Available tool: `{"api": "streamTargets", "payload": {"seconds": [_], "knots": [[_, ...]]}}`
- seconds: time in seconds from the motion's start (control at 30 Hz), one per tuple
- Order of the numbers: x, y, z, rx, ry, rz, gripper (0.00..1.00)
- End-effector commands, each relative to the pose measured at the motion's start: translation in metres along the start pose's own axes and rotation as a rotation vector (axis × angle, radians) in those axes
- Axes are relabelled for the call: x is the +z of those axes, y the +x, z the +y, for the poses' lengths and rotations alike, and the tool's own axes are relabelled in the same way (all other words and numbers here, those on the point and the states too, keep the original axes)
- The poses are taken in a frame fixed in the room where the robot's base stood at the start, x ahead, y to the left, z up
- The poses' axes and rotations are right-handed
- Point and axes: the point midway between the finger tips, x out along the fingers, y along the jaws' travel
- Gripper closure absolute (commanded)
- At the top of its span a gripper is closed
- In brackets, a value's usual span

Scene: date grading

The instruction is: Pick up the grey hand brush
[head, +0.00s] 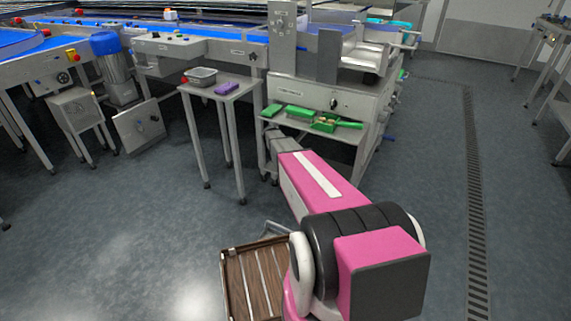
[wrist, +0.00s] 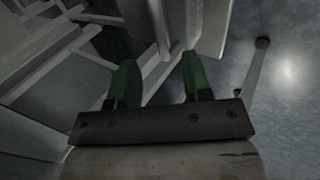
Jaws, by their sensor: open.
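I cannot make out a grey hand brush in either view. My gripper (wrist: 158,80) shows in the wrist view with two green fingers set apart. It is open, and nothing shows between the fingers. Pale metal legs and frame parts lie beyond it. In the head view my pink and black arm reaches forward from the lower right, and the gripper itself is hidden behind it.
A small metal table (head: 245,91) holds a grey tray (head: 200,76) and a purple block (head: 227,88). A steel bench (head: 290,124) to its right carries several green items. A brown slatted crate (head: 232,262) is in front. Open floor (head: 120,215) lies to the left.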

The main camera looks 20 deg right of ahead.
Motion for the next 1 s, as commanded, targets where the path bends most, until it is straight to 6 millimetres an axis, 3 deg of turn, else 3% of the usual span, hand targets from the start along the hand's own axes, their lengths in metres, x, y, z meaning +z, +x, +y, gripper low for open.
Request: {"api": "streamTargets", "payload": {"seconds": [0.13, 0.43, 0.7, 1.0], "knots": [[-0.001, 0.026, 0.001, -0.001, 0.001, -0.001, 0.55], [0.001, 0.047, 0.001, -0.001, 0.003, -0.001, 0.55], [0.002, 0.084, 0.002, -0.001, 0.002, -0.001, 0.55], [0.004, 0.088, 0.001, 0.000, 0.003, 0.000, 0.58]]}}
